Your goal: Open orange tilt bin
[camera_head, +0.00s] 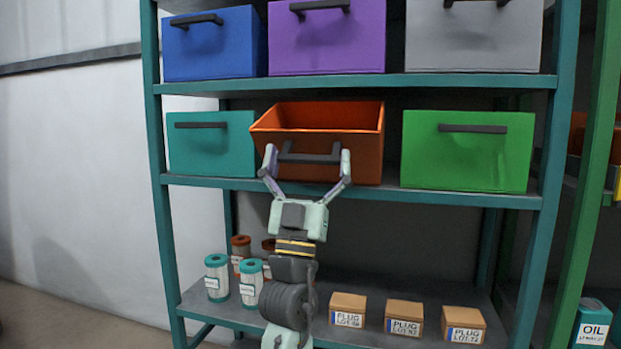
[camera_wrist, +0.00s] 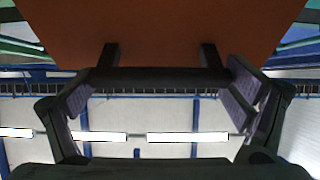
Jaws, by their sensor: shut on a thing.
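The orange tilt bin (camera_head: 345,118) stands on the middle shelf, between a teal bin and a green bin. Its front leans forward, and its open top and inside show in the head view. Its dark bar handle (camera_head: 309,157) is on the front face. My gripper (camera_head: 307,160) is at the handle, with one finger at each end of the bar, shut on it. In the wrist view the orange bin front (camera_wrist: 180,30) fills the top, and the handle (camera_wrist: 160,74) spans between my gripper's purple finger pads (camera_wrist: 160,92). The bin's bottom inside is hidden.
The teal bin (camera_head: 210,145) is at the left and the green bin (camera_head: 467,160) at the right. Blue (camera_head: 213,50), purple (camera_head: 327,45) and grey (camera_head: 475,42) bins stand above. Plug boxes (camera_head: 404,317) and canisters (camera_head: 217,278) are on the lower shelf. A green post (camera_head: 578,190) rises at the right.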

